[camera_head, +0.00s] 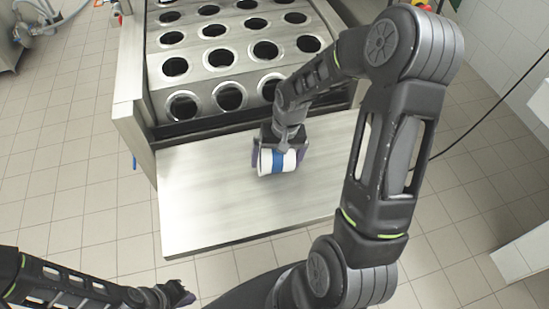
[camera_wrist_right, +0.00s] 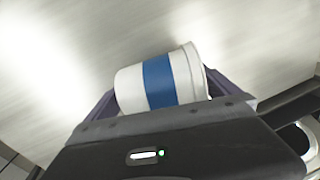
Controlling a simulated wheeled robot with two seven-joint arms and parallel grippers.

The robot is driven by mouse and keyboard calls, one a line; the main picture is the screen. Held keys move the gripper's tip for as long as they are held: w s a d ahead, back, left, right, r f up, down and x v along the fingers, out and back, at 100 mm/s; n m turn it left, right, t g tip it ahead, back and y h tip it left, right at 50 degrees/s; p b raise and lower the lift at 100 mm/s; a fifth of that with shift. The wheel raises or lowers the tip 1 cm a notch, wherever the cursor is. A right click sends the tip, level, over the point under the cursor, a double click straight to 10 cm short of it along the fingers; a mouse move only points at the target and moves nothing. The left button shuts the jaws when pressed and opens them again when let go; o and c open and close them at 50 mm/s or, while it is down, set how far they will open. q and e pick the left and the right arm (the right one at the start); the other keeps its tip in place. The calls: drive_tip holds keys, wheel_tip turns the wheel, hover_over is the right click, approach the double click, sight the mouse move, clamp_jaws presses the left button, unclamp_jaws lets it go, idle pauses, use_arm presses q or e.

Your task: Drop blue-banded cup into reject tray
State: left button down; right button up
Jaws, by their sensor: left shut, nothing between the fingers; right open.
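The blue-banded cup (camera_head: 277,162) is white with a blue stripe around its middle and lies on its side at the bare metal shelf. It also shows in the right wrist view (camera_wrist_right: 158,82). My right gripper (camera_head: 279,154) is open over the cup, one finger by the cup's base and the other by its rim. I cannot tell whether either finger touches it. My left gripper (camera_head: 180,294) is shut and empty at the bottom left, away from the shelf. I cannot make out a reject tray in either view.
Behind the shelf (camera_head: 205,205) stands a metal machine (camera_head: 130,88) with rows of round, dark, ringed holes. The shelf is clear to the left of the cup. My right arm covers the shelf's right side. Tiled floor lies around, with a black cable at right.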

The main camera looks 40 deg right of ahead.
drive_tip(key=shift+c, duration=0.4)
drive_tip(key=c, duration=1.2)
wheel_tip(320, 180, up, 10)
drive_tip(key=shift+r+b, duration=0.1)
drive_tip(key=shift+b, duration=0.45)
